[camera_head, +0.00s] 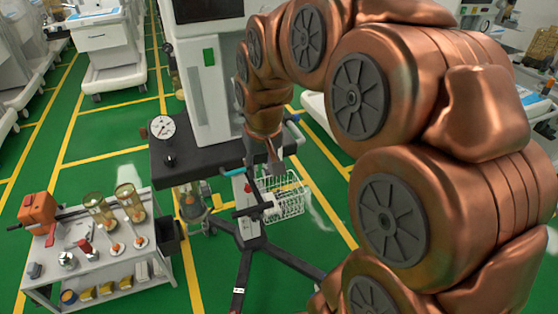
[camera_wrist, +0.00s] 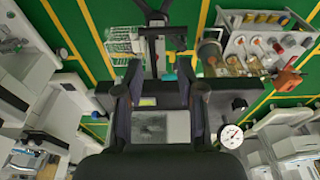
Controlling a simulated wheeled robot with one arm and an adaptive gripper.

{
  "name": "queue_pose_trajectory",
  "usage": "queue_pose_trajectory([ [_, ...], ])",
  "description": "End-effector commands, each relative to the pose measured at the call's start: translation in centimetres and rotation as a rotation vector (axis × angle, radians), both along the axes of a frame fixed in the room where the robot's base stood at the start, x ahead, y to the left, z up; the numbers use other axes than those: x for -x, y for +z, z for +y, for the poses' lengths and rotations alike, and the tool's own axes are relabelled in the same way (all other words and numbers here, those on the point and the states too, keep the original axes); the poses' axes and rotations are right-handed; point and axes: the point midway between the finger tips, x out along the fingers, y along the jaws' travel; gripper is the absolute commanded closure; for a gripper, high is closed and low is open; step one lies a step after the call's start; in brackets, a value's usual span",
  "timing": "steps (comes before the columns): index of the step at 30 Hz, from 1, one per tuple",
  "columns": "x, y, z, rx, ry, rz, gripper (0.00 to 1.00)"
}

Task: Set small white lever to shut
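My gripper (camera_wrist: 159,72) is open and empty in the wrist view, its two dark fingers spread apart above the anaesthesia cart. In the head view my gripper (camera_head: 274,163) points down near the right end of the cart's dark shelf (camera_head: 200,153). A small white piece with a red mark (camera_head: 247,187) shows just below it, near a cyan-ended bar (camera_head: 232,172). I cannot tell whether this piece is the small white lever or how it is set. In the wrist view the gripper body and fingers cover part of the cart.
A round gauge (camera_head: 162,127) stands on the shelf's left end; it also shows in the wrist view (camera_wrist: 231,136). A white wire basket (camera_head: 283,196) hangs close to my gripper. A side trolley (camera_head: 110,262) with canisters and an orange device stands left. Green floor lies between.

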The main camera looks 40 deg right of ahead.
Motion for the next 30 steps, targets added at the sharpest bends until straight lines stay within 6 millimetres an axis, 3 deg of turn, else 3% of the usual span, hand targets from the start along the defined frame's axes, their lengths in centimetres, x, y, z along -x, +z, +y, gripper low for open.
queue_pose_trajectory([
  [1, -1.8, -1.5, -1.9, 0.004, -0.034, -0.026, 0.62],
  [6, -6.1, -2.3, -7.7, 0.034, -0.123, -0.118, 0.62],
  [12, -8.5, -2.7, -11.9, 0.057, -0.182, -0.178, 0.62],
  [20, -9.1, -3.3, -12.9, 0.063, -0.193, -0.189, 0.62],
  [30, -10.6, -7.5, -13.6, 0.062, -0.191, -0.183, 0.62],
])
